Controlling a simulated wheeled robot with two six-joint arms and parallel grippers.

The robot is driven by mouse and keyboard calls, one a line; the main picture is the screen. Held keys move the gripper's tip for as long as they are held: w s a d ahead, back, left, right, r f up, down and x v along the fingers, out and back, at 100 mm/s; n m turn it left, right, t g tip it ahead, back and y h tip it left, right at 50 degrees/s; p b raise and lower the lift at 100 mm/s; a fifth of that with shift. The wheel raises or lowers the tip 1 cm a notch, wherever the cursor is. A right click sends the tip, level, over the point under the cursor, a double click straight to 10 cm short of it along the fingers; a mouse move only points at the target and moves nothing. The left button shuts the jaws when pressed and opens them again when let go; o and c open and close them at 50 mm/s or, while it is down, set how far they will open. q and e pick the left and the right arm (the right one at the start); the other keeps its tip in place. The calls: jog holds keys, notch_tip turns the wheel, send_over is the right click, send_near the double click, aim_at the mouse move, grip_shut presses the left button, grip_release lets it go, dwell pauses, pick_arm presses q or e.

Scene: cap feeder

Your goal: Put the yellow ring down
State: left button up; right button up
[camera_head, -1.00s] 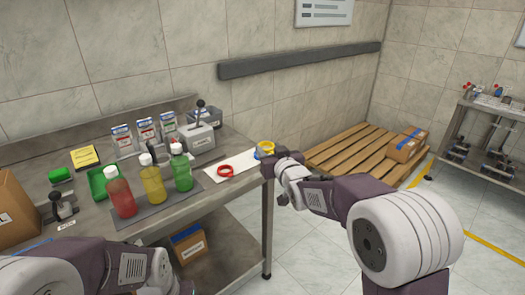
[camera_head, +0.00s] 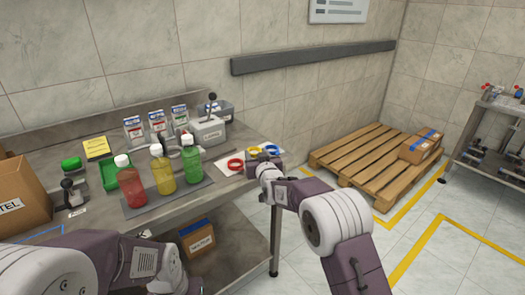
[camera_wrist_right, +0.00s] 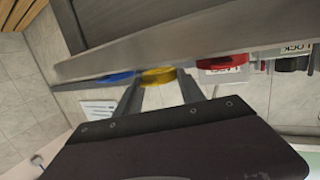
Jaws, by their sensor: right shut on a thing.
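The yellow ring (camera_head: 255,151) is at the white sheet (camera_head: 222,162) on the bench's right end, between the red ring (camera_head: 235,164) and the blue ring (camera_head: 272,149). My right gripper (camera_head: 264,164) reaches in from the bench's front edge. In the right wrist view the yellow ring (camera_wrist_right: 158,76) is between its fingertips (camera_wrist_right: 160,82), and the gripper is shut on it. Whether the ring touches the sheet I cannot tell.
Red, yellow and green bottles (camera_head: 162,172) stand on a grey mat left of the rings. A grey lever device (camera_head: 207,130) stands behind them. A wooden pallet (camera_head: 365,160) with a carton (camera_head: 420,146) is on the floor at right.

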jog(key=shift+f, duration=0.5)
jog(key=shift+f+b, duration=0.3)
jog(key=shift+b, duration=0.05)
jog(key=o, duration=1.3)
jog(key=shift+s+r+p, duration=0.15)
jog(key=shift+p, duration=0.15)
jog(key=v, duration=0.9)
jog(key=shift+d+p, duration=0.2)
jog(key=shift+p, duration=0.25)
